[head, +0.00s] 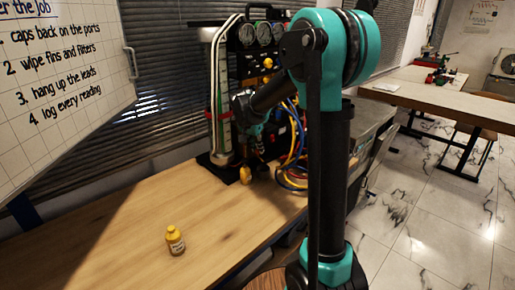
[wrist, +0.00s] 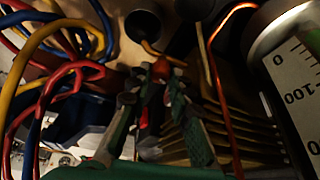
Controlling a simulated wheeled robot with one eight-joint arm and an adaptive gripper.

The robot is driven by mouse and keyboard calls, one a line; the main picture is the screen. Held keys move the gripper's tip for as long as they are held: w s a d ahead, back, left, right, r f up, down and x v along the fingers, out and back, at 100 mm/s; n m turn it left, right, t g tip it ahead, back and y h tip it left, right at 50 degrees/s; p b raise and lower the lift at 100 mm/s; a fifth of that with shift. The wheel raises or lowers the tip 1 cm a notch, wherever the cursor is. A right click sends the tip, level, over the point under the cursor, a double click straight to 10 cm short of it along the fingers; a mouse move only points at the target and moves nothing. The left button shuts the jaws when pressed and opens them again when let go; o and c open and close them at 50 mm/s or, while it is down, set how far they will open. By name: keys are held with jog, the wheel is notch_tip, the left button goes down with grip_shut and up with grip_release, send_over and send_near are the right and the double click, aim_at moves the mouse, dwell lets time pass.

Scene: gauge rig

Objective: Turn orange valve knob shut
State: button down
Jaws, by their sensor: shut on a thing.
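The gauge rig (head: 225,100) stands at the back of the wooden bench, with gauges on top and a tall clear column on its left. My gripper (wrist: 160,80) reaches in low at the rig's front. In the wrist view its two fingers close in on a small orange-red knob (wrist: 161,70), which shows between the fingertips. The fingers cover most of the knob, so its turn position cannot be read. In the head view my arm hides the knob and most of the fingers.
Red, blue and yellow hoses (wrist: 70,70) loop close to the left of my fingers. A scaled cylinder (wrist: 295,75) stands close on the right.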

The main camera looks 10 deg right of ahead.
jog(key=shift+a+m+g+h, duration=0.1)
jog(key=shift+m+g+h, duration=0.3)
jog(key=shift+m, duration=0.8)
jog(key=c, duration=1.6)
grip_release()
jog(key=shift+c, duration=0.2)
jog(key=v, duration=1.2)
jog(key=shift+o, duration=0.4)
